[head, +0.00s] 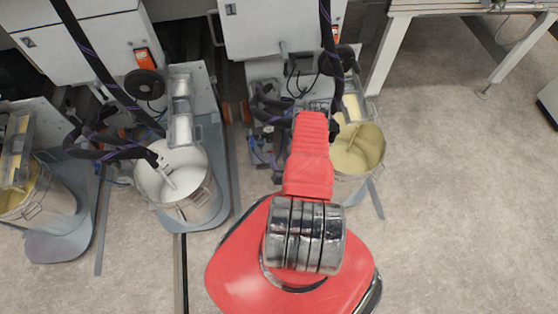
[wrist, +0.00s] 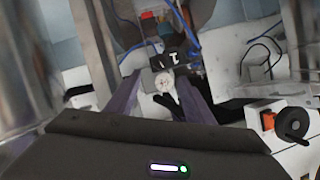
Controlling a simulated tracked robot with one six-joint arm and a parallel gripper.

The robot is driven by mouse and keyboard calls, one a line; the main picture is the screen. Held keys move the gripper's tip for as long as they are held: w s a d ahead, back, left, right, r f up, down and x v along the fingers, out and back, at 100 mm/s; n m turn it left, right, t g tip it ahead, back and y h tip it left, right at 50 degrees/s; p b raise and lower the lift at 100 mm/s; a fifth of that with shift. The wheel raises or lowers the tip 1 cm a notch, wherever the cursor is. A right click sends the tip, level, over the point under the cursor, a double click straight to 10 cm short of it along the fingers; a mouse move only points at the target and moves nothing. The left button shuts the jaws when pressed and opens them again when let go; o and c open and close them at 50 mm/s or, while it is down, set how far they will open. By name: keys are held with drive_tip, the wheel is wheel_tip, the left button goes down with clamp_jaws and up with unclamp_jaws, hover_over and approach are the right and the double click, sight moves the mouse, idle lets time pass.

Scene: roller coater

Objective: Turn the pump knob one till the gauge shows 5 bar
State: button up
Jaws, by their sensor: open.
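In the wrist view a small black part with a white mark like a "1" (wrist: 172,59) sits ahead of my gripper. It may be pump knob one, but the blur leaves this unsure. Just below it is a small round pale face (wrist: 164,82), perhaps the gauge; no needle or figures can be read. My gripper (wrist: 161,80) is open, with its two dark purple fingers on either side of the pale face in the picture. I cannot tell whether they touch anything. In the head view my red arm hides my gripper and the knob.
A black handwheel (wrist: 292,123) by an orange switch (wrist: 268,120) is at the right of the wrist view. Blue hoses and black cables surround the pump. In the head view, buckets of white (head: 184,181) and yellow (head: 355,150) liquid stand nearby. The floor at right (head: 460,210) is clear.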

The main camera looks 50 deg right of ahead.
sight(270, 141)
drive_tip(key=n, duration=0.1)
drive_tip(key=w+a+n+g+h, duration=0.1)
drive_tip(key=n, duration=0.1)
drive_tip(key=shift+w+a+r+g, duration=0.25)
drive_tip(key=shift+w+g, duration=0.05)
idle(0.5)
drive_tip(key=shift+h, duration=0.3)
drive_tip(key=shift+x, duration=6.9)
drive_tip(key=shift+w, duration=0.1)
drive_tip(key=shift+c, duration=0.2)
drive_tip(key=c, duration=1)
